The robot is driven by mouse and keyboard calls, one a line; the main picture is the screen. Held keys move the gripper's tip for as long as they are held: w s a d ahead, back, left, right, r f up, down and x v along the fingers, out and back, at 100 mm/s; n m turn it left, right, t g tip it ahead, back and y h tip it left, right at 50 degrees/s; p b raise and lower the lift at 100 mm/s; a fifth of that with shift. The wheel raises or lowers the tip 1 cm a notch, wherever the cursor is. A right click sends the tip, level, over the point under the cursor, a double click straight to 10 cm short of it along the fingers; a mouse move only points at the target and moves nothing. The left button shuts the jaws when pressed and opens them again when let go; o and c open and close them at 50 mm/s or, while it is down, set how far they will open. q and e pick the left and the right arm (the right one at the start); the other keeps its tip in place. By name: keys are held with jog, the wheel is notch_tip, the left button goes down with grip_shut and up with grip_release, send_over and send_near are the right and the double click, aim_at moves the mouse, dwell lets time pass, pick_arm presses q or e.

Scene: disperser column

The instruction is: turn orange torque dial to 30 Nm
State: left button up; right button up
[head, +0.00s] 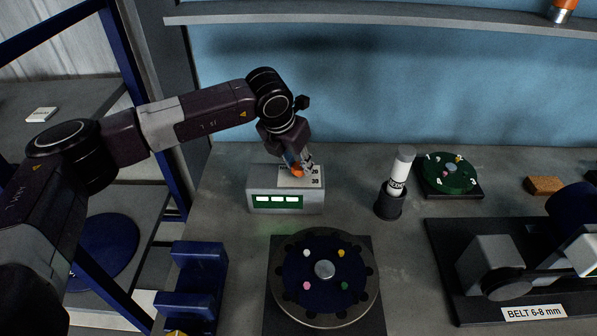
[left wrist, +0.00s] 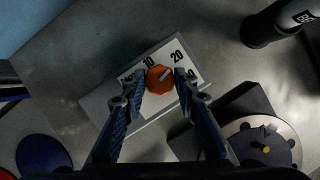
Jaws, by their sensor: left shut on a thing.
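The orange torque dial (left wrist: 159,79) sits on a white scale plate on top of a grey box (head: 286,200). The marks 10 and 20 show in the left wrist view; the 30 is partly hidden by a finger. The dial's light pointer line slants up and right, apparently between 20 and 30. My left gripper (left wrist: 160,83) is shut on the dial from above, one finger on each side. In the head view, the dial (head: 297,172) shows only partly under my left gripper (head: 300,163). My right gripper is not in view.
The box front has a lit green display (head: 275,199). A round dark-blue disc with coloured pegs (head: 325,270) stands in front. A white cylinder in a dark holder (head: 400,172) and a green disc (head: 447,174) stand to the right. A belt unit (head: 500,270) is at far right.

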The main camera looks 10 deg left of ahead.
pick_arm(q)
jog(key=m+b, duration=0.1)
jog(key=m+h+b, duration=0.1)
jog(key=shift+f+m+b, duration=0.25)
jog(key=shift+m+b, duration=0.1)
jog(key=shift+m, duration=0.05)
jog(key=shift+w+a+r+m+g+b, duration=0.1)
jog(key=shift+m+g+b, duration=0.4)
jog(key=shift+m, duration=0.4)
jog(key=shift+r+m+h+b, duration=0.15)
jog(key=shift+m+h+b, duration=0.4)
jog(key=shift+m, duration=0.55)
jog(key=shift+c, duration=0.2)
jog(key=shift+w+m+g, duration=0.1)
jog(key=shift+m+g, duration=0.4)
jog(key=shift+m, duration=0.4)
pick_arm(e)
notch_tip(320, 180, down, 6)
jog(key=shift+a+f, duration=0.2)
pick_arm(q)
jog(key=shift+o, duration=0.2)
jog(key=shift+r+h, duration=0.1)
jog(key=shift+h, duration=0.15)
jog(key=shift+c, duration=0.2)
jog(key=o, duration=1.1)
jog(key=shift+o, duration=0.3)
jog(key=v, duration=1.2)
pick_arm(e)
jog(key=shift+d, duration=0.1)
